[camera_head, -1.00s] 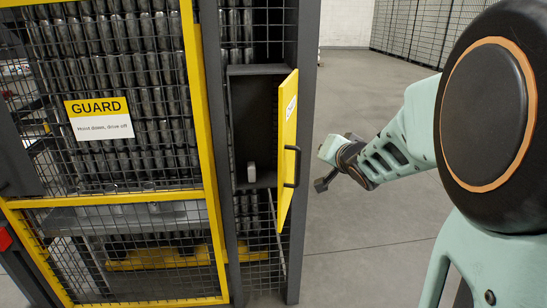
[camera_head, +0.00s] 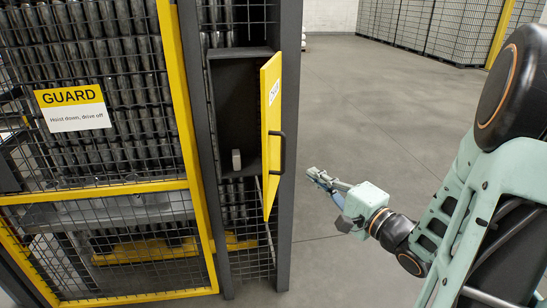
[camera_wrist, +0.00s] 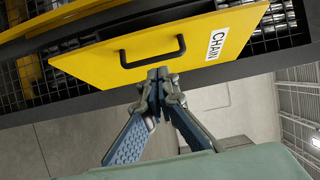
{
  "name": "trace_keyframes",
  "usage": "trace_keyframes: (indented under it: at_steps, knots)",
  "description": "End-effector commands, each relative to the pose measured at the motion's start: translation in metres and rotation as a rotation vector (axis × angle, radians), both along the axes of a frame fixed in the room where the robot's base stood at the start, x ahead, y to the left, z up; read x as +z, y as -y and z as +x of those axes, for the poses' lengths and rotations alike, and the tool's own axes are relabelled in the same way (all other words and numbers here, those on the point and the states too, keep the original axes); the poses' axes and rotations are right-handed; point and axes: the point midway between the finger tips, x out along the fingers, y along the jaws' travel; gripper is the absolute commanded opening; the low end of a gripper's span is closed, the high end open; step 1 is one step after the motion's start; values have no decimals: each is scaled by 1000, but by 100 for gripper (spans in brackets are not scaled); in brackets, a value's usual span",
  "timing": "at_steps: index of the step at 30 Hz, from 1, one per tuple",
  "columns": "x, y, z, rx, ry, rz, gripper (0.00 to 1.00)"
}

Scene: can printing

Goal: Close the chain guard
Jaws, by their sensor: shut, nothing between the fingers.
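The chain guard (camera_head: 270,130) is a yellow door with a black handle (camera_head: 283,153). It stands swung open from a dark box (camera_head: 237,100) in the grey post frame. In the wrist view the yellow door (camera_wrist: 108,58) carries a CHAIN label and its black handle (camera_wrist: 153,51) lies just beyond my fingertips. My gripper (camera_head: 312,173) is shut and empty, to the right of the door and apart from it in the head view. It also shows in the wrist view (camera_wrist: 158,75), fingertips together below the handle. I cannot tell the exact gap to the door.
A small pale block (camera_head: 236,159) sits inside the open box. A mesh fence with a yellow frame (camera_head: 183,120) and a GUARD sign (camera_head: 72,107) stands at left. The grey floor (camera_head: 370,110) to the right is clear. Stacked pallets (camera_head: 430,30) stand far back.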

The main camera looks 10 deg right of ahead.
Motion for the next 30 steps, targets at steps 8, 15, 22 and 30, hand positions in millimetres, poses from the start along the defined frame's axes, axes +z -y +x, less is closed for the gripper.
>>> trace_keyframes:
  at_steps: [8,15,22,30]
  knots:
    - [1,-12,19,9,4,20,0]
    - [1,-33,67,9,5,18,0]
    - [1,-59,96,8,3,17,0]
    - [2,-77,103,3,3,17,0]
